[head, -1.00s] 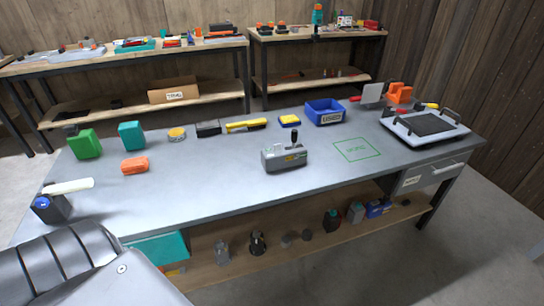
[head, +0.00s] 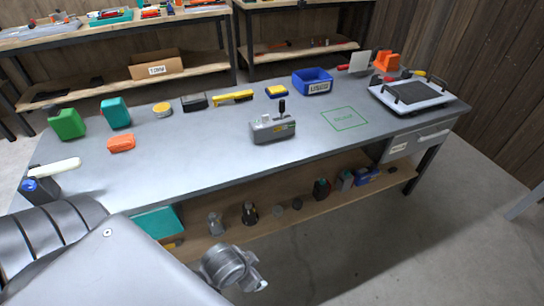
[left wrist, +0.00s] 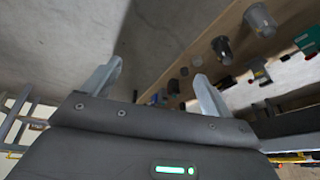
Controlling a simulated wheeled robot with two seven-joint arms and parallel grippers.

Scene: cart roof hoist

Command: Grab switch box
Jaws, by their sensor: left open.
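The switch box (head: 273,130) is a grey box with a black upright lever on top. It stands on the grey workbench (head: 200,160), near the middle of its front edge, left of the green marked square. My left arm comes in from the lower left in the head view, and its fingers cannot be made out there. In the left wrist view my left gripper (left wrist: 158,72) is open, with nothing between its fingers. It faces the floor and lower shelf, and the switch box is not seen there. My right gripper is not in view.
The green marked square (head: 344,118) is bare. A blue bin (head: 312,88), a tray with a dark pad (head: 405,105), a green container (head: 67,124) and an orange block (head: 121,144) sit on the bench. The lower shelf (head: 285,215) holds several small items.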

